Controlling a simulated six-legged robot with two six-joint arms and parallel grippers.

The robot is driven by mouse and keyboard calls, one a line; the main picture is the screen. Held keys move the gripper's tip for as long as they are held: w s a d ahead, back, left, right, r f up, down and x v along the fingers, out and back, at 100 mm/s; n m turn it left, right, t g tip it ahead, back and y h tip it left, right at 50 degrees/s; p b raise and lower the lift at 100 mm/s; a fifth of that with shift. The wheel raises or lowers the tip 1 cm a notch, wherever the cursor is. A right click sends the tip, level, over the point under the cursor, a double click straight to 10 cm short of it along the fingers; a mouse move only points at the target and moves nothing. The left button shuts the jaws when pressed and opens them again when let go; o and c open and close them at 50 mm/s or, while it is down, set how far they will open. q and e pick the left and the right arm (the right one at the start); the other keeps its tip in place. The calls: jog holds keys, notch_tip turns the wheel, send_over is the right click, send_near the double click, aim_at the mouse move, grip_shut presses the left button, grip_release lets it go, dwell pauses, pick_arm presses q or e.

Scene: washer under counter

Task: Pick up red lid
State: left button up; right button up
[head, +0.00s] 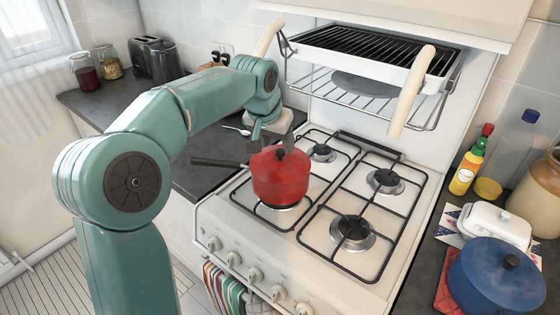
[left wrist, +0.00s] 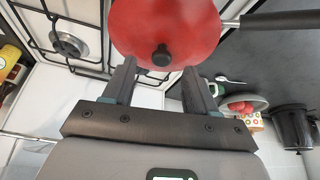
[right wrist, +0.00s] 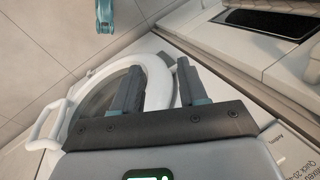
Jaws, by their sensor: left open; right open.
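The red lid (head: 280,160) with a black knob sits on a red saucepan (head: 281,188) on the front left burner. In the left wrist view the lid (left wrist: 165,22) fills the top, with its knob (left wrist: 162,55) between my fingertips. My left gripper (left wrist: 158,68) is open and empty there, its fingers either side of the knob; contact is not clear. In the head view the left gripper (head: 262,132) is just behind and above the lid, partly hidden. My right gripper (right wrist: 160,68) is open and empty in the right wrist view, in front of a round white washer door (right wrist: 155,85).
The white stove (head: 325,215) has other free burners. A grill tray (head: 370,50) with a pale handle (head: 412,90) overhangs its back. The pan's dark handle (head: 215,162) points left over the counter. A blue pot (head: 497,280) and white dish (head: 497,224) stand right.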

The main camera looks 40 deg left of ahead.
aim_at(280, 151)
pick_arm(q)
jog(key=x, duration=0.4)
jog(key=shift+a, duration=0.15)
grip_shut()
jog(key=shift+r, duration=0.1)
